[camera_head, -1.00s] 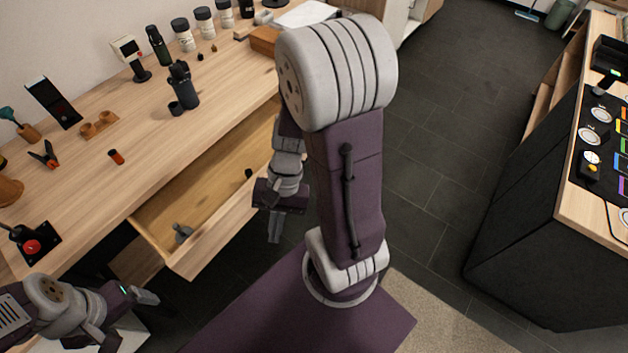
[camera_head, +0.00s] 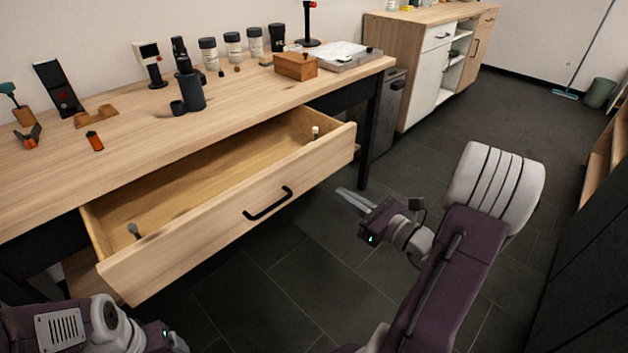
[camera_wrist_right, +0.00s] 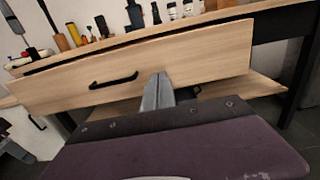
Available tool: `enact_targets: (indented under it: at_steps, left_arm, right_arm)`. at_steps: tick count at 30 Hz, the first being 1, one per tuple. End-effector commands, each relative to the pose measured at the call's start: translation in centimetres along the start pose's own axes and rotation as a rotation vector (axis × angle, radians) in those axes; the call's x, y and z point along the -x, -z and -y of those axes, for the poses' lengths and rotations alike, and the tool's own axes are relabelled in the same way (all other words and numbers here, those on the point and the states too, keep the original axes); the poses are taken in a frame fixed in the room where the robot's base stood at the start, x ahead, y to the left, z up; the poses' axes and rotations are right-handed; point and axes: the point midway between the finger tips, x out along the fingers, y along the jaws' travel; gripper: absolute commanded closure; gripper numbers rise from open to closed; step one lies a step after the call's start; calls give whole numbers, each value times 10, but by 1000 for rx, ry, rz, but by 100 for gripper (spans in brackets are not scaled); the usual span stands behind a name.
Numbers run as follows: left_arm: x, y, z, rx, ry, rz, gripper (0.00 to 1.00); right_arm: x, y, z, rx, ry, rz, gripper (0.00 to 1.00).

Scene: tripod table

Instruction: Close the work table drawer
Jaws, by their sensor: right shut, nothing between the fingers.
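The work table drawer (camera_head: 195,238) is pulled out from under the wooden work table (camera_head: 50,197). Its front has a black bar handle (camera_head: 268,204), and a small grey item and a small white-topped item lie inside.
The table top holds a black grinder-like bottle (camera_head: 190,92), several jars (camera_head: 208,53), a wooden box (camera_head: 295,66) and a phone stand (camera_head: 58,88). A white cabinet (camera_head: 430,75) stands behind at right. Dark tiled floor (camera_head: 300,270) in front of the drawer is clear.

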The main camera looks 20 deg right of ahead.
Motion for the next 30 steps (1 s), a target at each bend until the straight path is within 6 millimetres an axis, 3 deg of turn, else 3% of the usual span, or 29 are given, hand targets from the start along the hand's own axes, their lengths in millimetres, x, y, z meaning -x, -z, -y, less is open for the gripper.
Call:
enact_targets:
  at_steps: [9, 15, 21, 30]
  left_arm:
    - [-24, -3, 0, 0, 0, 0, 20]
    - [-35, -4, 1, 0, 0, 1, 20]
    - [-37, -4, 1, 0, 0, 1, 20]
    - [-37, -4, 1, 0, 0, 0, 20]
  right_arm:
    - [-71, 4, -2, 5, -8, 0, 100]
    - [-102, 4, -2, 3, -5, -1, 100]
    - [-114, 2, -1, 0, -3, -2, 100]
    - [-115, 1, -1, 1, -2, -2, 100]
